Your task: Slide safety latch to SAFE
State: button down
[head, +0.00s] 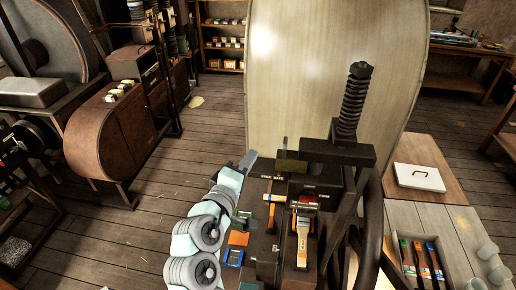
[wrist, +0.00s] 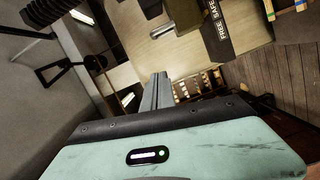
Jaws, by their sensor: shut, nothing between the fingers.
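In the wrist view a dark label strip (wrist: 218,28) reads FIRE and SAFE, turned on its side. A grey metal block with a short pin, perhaps the safety latch (wrist: 184,14), sits beside the strip near the top edge. My gripper (wrist: 160,80) has its grey fingers together, empty, below the pin and apart from it in the picture. In the head view my gripper (head: 249,160) is at the left side of the dark press (head: 330,152). The latch cannot be made out clearly in the head view, and its setting is unclear.
The press has a tall black screw (head: 354,95) and a dark handwheel (head: 370,230) on its right. Brushes (head: 302,235) and a blue-orange item (head: 235,250) lie at its front. Floor at left is open.

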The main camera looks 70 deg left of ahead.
jog(key=shift+r+p+v, duration=0.2)
jog(key=shift+p+v, duration=0.75)
jog(key=shift+p, duration=0.6)
jog(key=shift+f, duration=0.1)
